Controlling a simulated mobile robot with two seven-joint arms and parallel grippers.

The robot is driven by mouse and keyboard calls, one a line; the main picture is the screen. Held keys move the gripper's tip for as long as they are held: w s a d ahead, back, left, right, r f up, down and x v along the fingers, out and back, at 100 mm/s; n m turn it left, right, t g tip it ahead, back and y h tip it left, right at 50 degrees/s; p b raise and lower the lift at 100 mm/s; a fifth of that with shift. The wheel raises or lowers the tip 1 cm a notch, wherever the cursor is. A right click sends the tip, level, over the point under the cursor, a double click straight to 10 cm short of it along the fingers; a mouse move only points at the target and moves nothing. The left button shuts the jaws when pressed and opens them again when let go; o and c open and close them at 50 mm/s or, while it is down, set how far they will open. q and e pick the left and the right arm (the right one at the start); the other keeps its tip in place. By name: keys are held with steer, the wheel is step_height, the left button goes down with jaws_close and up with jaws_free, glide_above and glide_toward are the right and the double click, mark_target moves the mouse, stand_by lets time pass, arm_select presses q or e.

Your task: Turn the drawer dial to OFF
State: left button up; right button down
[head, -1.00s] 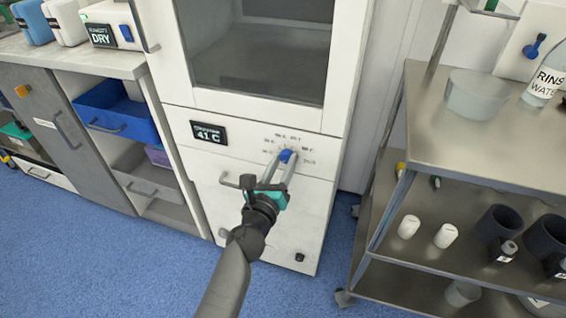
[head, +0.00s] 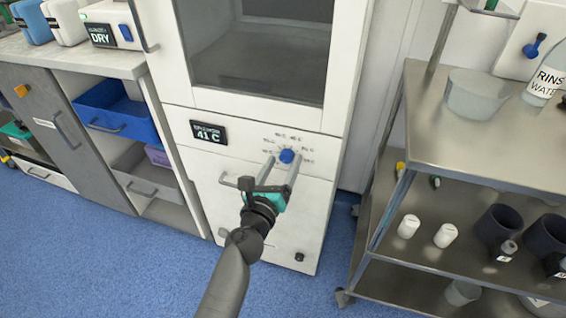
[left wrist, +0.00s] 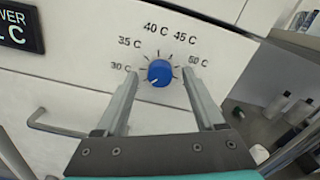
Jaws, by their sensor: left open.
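The blue round drawer dial (head: 287,156) is on the white front panel of the cabinet, right of a display reading 41 C (head: 209,132). In the left wrist view the dial (left wrist: 160,72) has a small white mark at its lower left. Printed labels from 30 C to 50 C arc over it; no OFF label is readable, and the left finger covers part of the panel at lower left. My left gripper (head: 282,161) is open, its fingers on either side of the dial with gaps between. My right gripper is not in view.
A bar handle (head: 228,181) is on the drawer front, left of my gripper. A steel cart (head: 420,130) with a bowl, bottle and cups stands to the right. A shelf unit with a blue bin (head: 118,112) is at left. Blue floor is open in front.

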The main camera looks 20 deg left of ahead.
arm_select(q)
steer(key=s, duration=0.7)
steer(key=shift+b, duration=0.3)
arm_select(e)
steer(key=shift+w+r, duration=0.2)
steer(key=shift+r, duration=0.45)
arm_select(q)
steer(key=shift+a, duration=0.1)
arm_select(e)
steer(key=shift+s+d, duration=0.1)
